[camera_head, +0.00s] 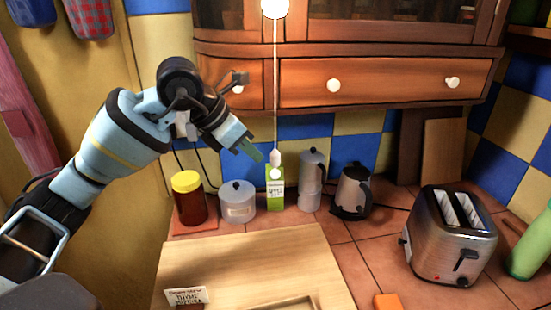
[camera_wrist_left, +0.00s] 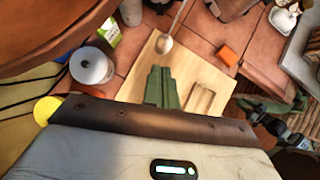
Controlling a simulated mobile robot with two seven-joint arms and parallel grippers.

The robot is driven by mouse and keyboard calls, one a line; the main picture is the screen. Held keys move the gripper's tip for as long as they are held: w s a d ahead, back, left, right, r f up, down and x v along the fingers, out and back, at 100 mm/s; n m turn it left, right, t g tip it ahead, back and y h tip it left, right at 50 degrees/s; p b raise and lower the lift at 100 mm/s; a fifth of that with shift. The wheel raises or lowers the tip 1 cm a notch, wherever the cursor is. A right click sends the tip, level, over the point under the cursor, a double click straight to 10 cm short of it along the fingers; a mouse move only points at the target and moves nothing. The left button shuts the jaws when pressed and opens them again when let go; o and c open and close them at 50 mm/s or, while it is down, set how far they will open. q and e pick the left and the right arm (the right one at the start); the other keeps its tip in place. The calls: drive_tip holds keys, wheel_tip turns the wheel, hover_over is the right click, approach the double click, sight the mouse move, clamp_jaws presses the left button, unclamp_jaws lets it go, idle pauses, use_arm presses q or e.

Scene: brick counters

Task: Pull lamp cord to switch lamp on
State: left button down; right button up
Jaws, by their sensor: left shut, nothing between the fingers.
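The lamp cord (camera_head: 275,85) hangs straight down from a white round lamp (camera_head: 274,8) at the top edge of the head view. A pale pull knob (camera_head: 275,157) is at its lower end. My left gripper (camera_head: 258,156) has its green fingers shut and empty, just left of the knob and apart from it in the picture; the depth gap is hard to tell. In the left wrist view the shut fingers (camera_wrist_left: 162,88) point up toward the pull knob (camera_wrist_left: 164,43), which hangs beyond their tips. My right gripper is not recognisable in either view.
Behind the knob stand a green carton (camera_head: 275,195), a lidded canister (camera_head: 238,202), a yellow-lidded jar (camera_head: 188,200), a moka pot (camera_head: 312,180) and a kettle (camera_head: 352,190). A toaster (camera_head: 450,240) is at right. Drawers (camera_head: 390,82) overhang the counter. A wooden board (camera_head: 245,260) lies in front.

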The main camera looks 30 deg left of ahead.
use_arm(q)
drive_tip(key=v, duration=0.7)
drive_tip(key=shift+s+r, duration=0.2)
drive_tip(key=shift+r, duration=0.05)
drive_tip(key=shift+a, duration=0.1)
